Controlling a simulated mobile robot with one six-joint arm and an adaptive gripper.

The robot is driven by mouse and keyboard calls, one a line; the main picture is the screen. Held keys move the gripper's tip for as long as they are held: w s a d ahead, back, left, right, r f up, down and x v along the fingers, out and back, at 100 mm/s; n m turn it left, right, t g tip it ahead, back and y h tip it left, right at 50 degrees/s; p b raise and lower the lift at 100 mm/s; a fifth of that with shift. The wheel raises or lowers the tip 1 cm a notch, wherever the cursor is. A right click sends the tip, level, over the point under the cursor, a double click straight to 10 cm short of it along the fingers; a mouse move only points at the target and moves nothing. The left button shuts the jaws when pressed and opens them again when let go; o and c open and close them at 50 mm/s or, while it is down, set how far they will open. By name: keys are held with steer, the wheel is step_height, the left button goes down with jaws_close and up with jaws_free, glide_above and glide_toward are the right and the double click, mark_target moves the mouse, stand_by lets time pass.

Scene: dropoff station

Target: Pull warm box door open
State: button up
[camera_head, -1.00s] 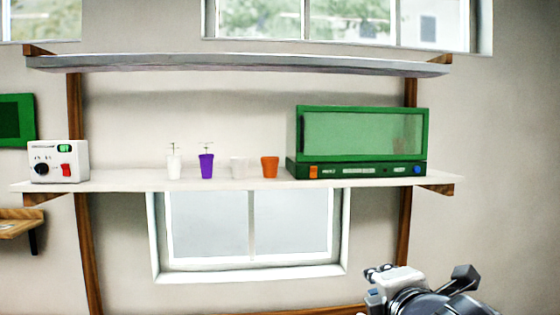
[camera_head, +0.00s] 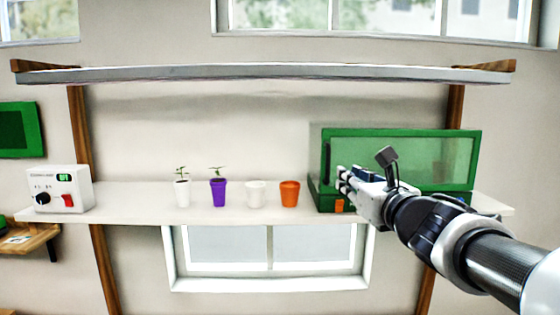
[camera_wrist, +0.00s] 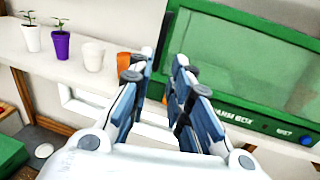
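The warm box (camera_head: 455,150) is green with a large see-through front door (camera_head: 400,150) and stands at the right end of the white shelf. The door looks closed. A dark upright bar, likely its handle, shows at the door's left edge in the head view. In the wrist view the warm box (camera_wrist: 250,25) fills the right side, with a label and a blue button on its lower front. My gripper (camera_head: 343,183) is in front of the box's lower left corner. In the wrist view my gripper (camera_wrist: 160,72) is open, with nothing between the fingers. The fingers hide part of the box's left edge.
On the shelf (camera_head: 130,205), left of the box, stand an orange pot (camera_head: 290,194), a white pot (camera_head: 256,194), a purple pot with a plant (camera_head: 219,192) and a white pot with a plant (camera_head: 182,192). A white control unit (camera_head: 60,190) is at far left.

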mark_target(329, 166)
steer(key=w+p, duration=0.1)
steer(key=w, duration=0.3)
steer(key=w+a+p, duration=0.1)
steer(key=w, duration=0.3)
steer(key=w+a+p, duration=0.1)
steer(key=w, duration=0.4)
steer(key=shift+a, duration=0.25)
steer(key=shift+c, duration=0.5)
jaws_close()
